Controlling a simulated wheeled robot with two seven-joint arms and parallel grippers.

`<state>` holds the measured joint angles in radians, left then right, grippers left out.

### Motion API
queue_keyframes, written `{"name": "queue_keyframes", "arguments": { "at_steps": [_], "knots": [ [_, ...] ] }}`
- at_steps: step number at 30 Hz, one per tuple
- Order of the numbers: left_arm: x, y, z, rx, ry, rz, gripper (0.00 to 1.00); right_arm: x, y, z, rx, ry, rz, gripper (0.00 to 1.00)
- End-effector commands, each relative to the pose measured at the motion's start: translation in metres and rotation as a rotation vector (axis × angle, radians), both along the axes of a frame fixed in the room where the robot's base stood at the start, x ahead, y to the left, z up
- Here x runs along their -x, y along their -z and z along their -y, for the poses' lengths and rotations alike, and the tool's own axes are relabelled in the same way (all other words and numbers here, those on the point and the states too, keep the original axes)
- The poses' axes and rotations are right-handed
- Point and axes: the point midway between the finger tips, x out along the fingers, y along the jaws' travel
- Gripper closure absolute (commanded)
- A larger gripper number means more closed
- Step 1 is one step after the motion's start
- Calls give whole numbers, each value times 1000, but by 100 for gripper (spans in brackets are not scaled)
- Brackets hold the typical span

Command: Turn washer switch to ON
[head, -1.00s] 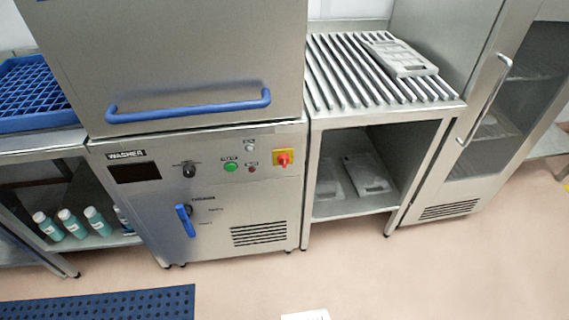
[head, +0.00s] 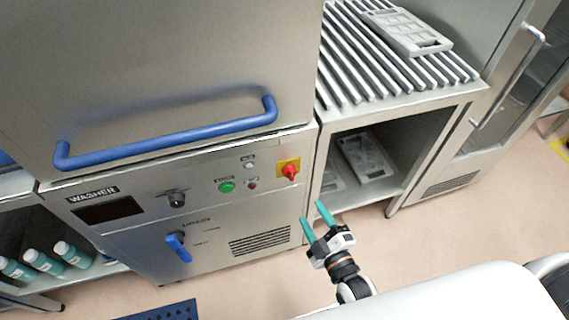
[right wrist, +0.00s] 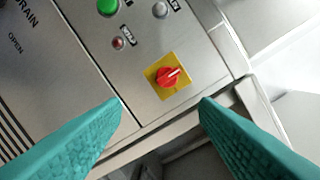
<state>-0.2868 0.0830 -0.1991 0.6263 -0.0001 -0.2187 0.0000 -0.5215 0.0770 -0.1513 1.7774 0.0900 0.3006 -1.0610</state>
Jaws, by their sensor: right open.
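The washer switch (head: 290,172) is a red rotary knob on a yellow plate, at the right end of the washer's steel control panel. In the right wrist view the red knob (right wrist: 168,77) shows with a pale pointer mark, ahead of my fingers and between their lines. Any ON or OFF lettering is too small to read. My right gripper (head: 315,218) is open and empty, below and a little right of the switch, apart from it. Its teal fingers (right wrist: 160,108) frame the lower part of the wrist view. My left gripper is not in view.
A blue handle bar (head: 170,137) juts out above the panel. A green button (head: 227,186), a small red one and a white one sit left of the switch. A blue lever (head: 178,247) is lower left. A slatted rack (head: 385,70) stands at right.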

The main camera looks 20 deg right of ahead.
Motion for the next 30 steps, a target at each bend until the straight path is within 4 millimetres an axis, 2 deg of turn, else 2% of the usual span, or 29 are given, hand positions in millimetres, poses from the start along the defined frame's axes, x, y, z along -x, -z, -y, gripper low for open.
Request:
{"name": "queue_keyframes", "arguments": {
  "at_steps": [1, 5, 9, 15, 21, 25, 30],
  "knots": [
    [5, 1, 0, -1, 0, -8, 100, -1, -6, 0, 8, 2, 17, 45],
    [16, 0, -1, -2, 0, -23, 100, -12, -10, -1, 13, 2, 29, 45],
    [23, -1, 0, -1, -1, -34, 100, -36, -11, -4, 11, 3, 29, 45],
    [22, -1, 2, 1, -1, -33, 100, -77, -9, -10, 10, 2, 27, 45],
    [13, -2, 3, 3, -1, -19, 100, -107, -8, -15, 11, 2, 24, 45],
    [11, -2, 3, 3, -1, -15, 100, -117, -8, -16, 11, 1, 24, 45],
    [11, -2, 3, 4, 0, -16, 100, -120, -8, -17, 11, 2, 22, 45]
  ]
}}
